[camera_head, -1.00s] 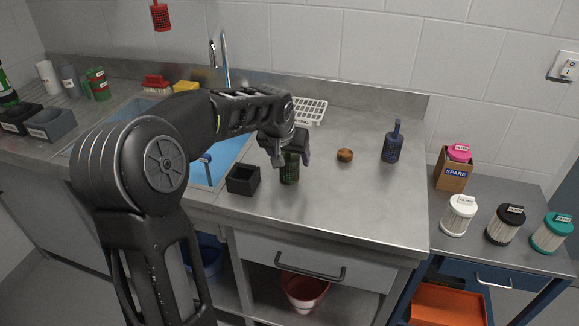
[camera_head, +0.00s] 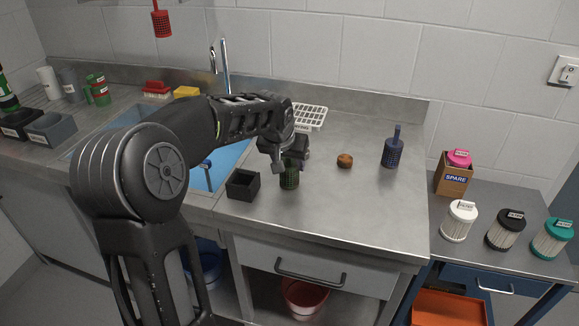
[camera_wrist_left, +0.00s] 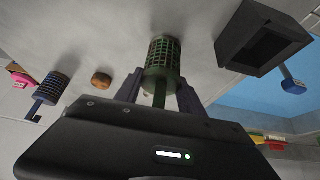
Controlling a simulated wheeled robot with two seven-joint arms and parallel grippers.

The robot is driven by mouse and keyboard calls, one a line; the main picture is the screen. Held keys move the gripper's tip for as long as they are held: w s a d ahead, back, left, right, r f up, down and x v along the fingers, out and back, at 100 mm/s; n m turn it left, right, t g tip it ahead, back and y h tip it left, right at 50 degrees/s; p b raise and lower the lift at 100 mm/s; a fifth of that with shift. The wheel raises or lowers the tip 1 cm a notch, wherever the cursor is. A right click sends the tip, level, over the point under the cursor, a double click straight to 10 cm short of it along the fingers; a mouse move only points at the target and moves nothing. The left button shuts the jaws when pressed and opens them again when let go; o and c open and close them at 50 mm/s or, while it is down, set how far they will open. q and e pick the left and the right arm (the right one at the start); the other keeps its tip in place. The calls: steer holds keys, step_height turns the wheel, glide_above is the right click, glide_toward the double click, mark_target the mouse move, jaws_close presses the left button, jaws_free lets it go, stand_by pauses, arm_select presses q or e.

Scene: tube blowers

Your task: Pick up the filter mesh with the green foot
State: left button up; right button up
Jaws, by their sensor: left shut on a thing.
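The dark green filter mesh (camera_head: 289,179) stands on the steel counter, just right of a small black open box (camera_head: 243,184). In the left wrist view the green mesh (camera_wrist_left: 163,58) shows its grid body and a green stem running between my fingers. My left gripper (camera_head: 287,158) is above the mesh and shut on its stem; it also shows in the wrist view (camera_wrist_left: 160,96). The mesh's far end is hard to make out. A blue mesh (camera_head: 392,153) with an upright stem stands farther right. My right gripper is out of view.
A brown round piece (camera_head: 345,161) lies between the two meshes. A white rack (camera_head: 309,117) is behind my gripper, and the blue sink (camera_head: 222,163) is to the left. White, black and teal filters stand on the right table (camera_head: 483,262). The counter's front right is clear.

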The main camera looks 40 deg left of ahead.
arm_select(q)
step_height(320, 180, up, 10)
stand_by(0.4)
stand_by(0.5)
